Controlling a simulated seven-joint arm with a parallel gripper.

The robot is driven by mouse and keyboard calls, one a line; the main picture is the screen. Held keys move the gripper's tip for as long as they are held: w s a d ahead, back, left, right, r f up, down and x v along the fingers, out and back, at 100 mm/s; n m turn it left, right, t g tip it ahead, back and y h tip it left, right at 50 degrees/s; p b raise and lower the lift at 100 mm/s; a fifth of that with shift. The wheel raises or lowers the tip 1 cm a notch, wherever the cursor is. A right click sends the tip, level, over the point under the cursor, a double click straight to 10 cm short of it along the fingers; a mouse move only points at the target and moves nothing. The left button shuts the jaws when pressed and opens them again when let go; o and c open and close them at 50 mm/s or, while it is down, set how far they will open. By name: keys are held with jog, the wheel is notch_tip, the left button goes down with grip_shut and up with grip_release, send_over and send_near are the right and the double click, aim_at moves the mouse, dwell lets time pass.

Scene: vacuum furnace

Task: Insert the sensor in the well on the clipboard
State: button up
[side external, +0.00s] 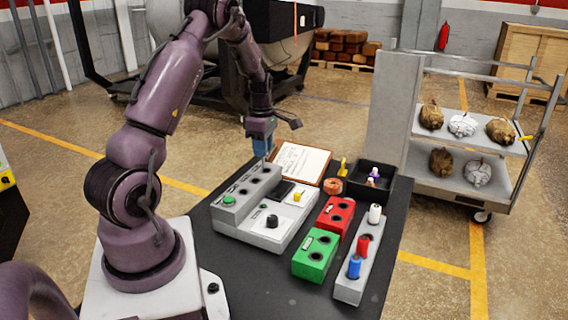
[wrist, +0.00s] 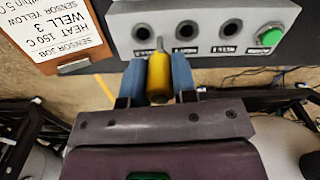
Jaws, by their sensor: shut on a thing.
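My gripper (side external: 263,148) is shut on the yellow sensor (wrist: 159,78), which shows between the blue fingers in the wrist view. Its narrow tip points at the face of the grey well block (side external: 233,205), close to the leftmost hole (wrist: 142,32) and the second hole (wrist: 186,32). I cannot tell whether the tip touches the block. A third hole (wrist: 226,31) lies beside the green button (wrist: 270,37).
A grey control box with a black knob (side external: 272,221) adjoins the block. A red block (side external: 335,215), a green block (side external: 315,255) and a rack (side external: 350,288) with white, red and blue cylinders stand right. A black tray (side external: 395,187) and an orange ring (side external: 332,185) lie behind.

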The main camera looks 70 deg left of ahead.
jog(key=shift+w+a+f, duration=0.25)
jog(key=shift+w+a, duration=0.1)
jog(key=shift+a, duration=0.2)
jog(key=shift+w+a+f, duration=0.2)
jog(key=shift+w+a, duration=0.1)
jog(key=shift+a, duration=0.2)
jog(key=shift+f, duration=0.6)
dwell(0.5)
jog(key=shift+f, duration=0.75)
jog(key=shift+f, duration=0.35)
jog(key=shift+f, duration=0.7)
jog(key=shift+f, duration=0.2)
dwell(0.6)
